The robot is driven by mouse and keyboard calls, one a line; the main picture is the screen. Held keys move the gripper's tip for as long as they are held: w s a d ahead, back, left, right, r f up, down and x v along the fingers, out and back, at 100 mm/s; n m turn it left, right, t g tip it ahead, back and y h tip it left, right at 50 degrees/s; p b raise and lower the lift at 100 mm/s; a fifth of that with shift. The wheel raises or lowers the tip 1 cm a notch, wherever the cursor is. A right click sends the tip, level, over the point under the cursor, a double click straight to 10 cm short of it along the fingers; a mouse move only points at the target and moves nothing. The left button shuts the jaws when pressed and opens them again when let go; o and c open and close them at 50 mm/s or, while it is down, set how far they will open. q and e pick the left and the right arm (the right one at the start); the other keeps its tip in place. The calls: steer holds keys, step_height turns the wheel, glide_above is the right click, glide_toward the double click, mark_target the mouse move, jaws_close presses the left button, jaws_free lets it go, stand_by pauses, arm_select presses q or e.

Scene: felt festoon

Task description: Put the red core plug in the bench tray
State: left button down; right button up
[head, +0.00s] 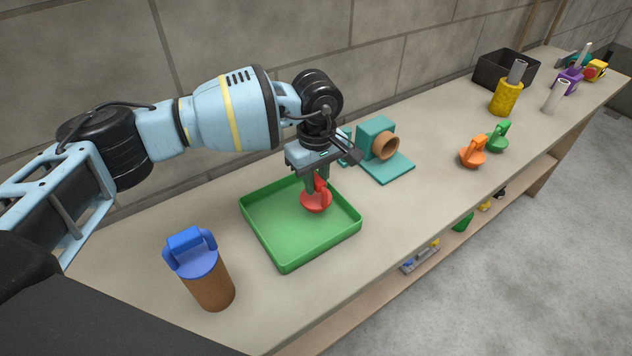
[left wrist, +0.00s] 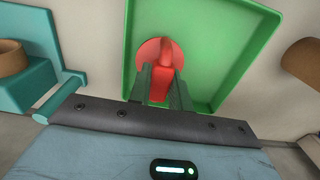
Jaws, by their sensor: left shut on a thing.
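The red core plug (head: 317,201) has a round red disc and an upright red handle. My left gripper (head: 317,183) is shut on its handle, pointing down over the green bench tray (head: 282,258). The plug is within the tray's outline near its back right side. I cannot tell whether it touches the tray floor. In the left wrist view the plug (left wrist: 158,52) sits between the two fingers (left wrist: 160,85), with the green tray (left wrist: 215,75) behind it. The tray is otherwise empty. My right gripper is not in view.
A brown cylinder with a blue handled lid (head: 209,285) stands left of the tray. A teal fixture with a brown ring (head: 377,143) stands right of it. Orange (head: 473,154) and green (head: 498,138) plugs lie farther right. A black bin (head: 492,72) stands at the back. The bench front edge is clear.

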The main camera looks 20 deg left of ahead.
arm_select(q)
steer(key=shift+f, duration=0.5)
steer(key=shift+f, duration=0.1)
steer(key=c, duration=1.3)
jaws_free()
steer(key=shift+f, duration=0.1)
step_height(320, 180, up, 12)
steer(key=shift+r+b, duration=0.2)
steer(key=shift+b, duration=0.25)
